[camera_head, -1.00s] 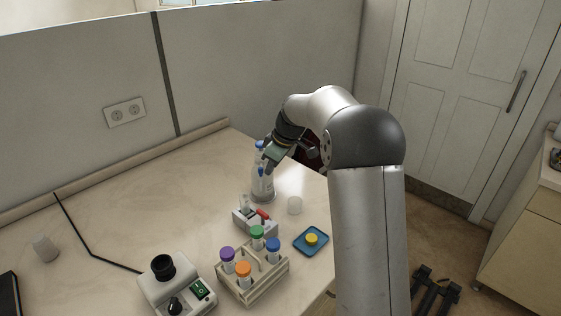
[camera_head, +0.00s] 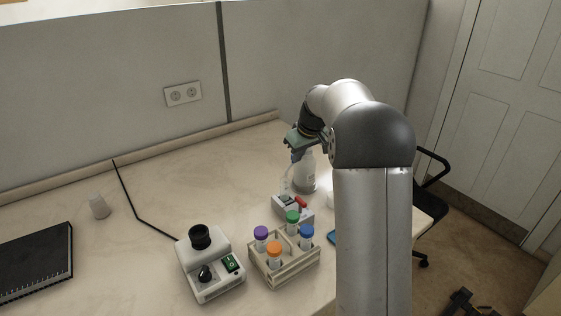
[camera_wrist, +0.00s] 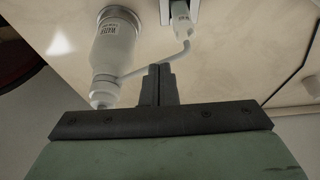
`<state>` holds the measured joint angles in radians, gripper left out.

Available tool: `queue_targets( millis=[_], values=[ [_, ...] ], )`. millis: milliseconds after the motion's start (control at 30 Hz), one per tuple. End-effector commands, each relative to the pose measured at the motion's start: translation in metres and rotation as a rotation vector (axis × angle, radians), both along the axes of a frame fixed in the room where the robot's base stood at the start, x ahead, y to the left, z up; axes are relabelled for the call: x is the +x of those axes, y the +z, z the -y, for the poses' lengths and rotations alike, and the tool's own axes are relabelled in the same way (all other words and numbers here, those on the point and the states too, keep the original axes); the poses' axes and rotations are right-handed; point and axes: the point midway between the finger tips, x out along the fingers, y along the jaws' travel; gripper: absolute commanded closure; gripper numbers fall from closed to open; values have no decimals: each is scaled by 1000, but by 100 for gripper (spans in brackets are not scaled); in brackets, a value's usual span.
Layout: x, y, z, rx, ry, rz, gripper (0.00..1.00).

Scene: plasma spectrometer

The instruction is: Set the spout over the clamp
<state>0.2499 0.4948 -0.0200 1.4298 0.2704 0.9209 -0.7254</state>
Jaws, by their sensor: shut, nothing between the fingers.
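A white wash bottle (camera_head: 306,174) stands upright on the bench behind the clamp (camera_head: 293,207), a grey block with a red handle. A labelled vial (camera_wrist: 181,17) sits at the clamp in the wrist view. The bottle (camera_wrist: 115,40) has a thin spout (camera_wrist: 152,69) that runs sideways from its cap, and the spout's bent tip appears at the vial. I cannot tell the height gap there. My gripper (camera_wrist: 160,72) is shut and empty, with its fingertips right beside the spout. Contact is unclear. In the head view my gripper (camera_head: 295,156) is at the bottle's upper left.
A wooden rack (camera_head: 285,267) with several capped tubes stands in front of the clamp. A white device (camera_head: 210,265) is left of it. A blue tray (camera_head: 332,236) is partly hidden by my arm. A small cup (camera_head: 98,206) and black notebook (camera_head: 38,262) lie farther left.

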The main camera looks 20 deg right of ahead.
Motion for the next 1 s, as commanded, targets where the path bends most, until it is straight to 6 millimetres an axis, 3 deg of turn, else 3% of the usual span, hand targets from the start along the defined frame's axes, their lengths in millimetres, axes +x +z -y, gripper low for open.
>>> queue_targets(
  millis=[433,1000],
  values=[
    [3,0,-6,0,8,0,100],
    [-5,-1,10,0,9,1,100]
  ],
)
